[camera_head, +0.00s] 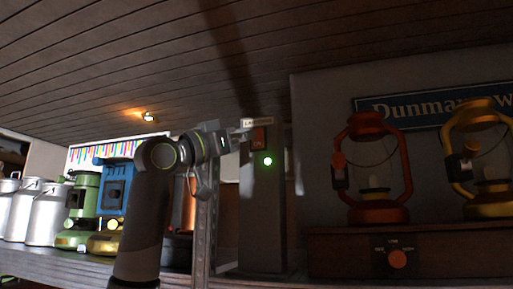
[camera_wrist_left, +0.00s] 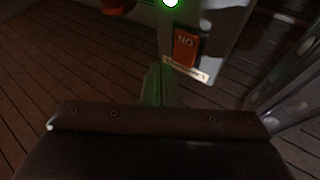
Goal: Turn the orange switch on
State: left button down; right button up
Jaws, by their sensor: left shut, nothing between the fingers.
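The orange switch (camera_head: 259,136) sits high on the front of a grey upright box, under a small label (camera_head: 257,121). A green light (camera_head: 267,160) glows just below it. In the left wrist view the switch (camera_wrist_left: 186,46) shows lettering that reads "NO", with the label (camera_wrist_left: 187,68) and the lit green light (camera_wrist_left: 170,3) beside it. My left gripper (camera_head: 243,130) is shut and empty, its tip just left of the switch near the label. In the wrist view its fingers (camera_wrist_left: 160,84) end close to the label; I cannot tell whether they touch. My right gripper is not in view.
A red lantern (camera_head: 375,213) and a yellow lantern (camera_head: 490,200) stand on a wooden cabinet (camera_head: 340,255) with an orange knob (camera_head: 397,259) at the right. Milk cans (camera_head: 48,212), a green stove (camera_head: 83,200) and a blue one (camera_head: 116,190) stand at the left.

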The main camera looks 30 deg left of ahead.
pick_arm(q)
jog(key=s, duration=0.3)
jog(key=shift+d+r, duration=0.2)
jog(key=shift+d, duration=0.15)
jog(key=shift+w, duration=0.1)
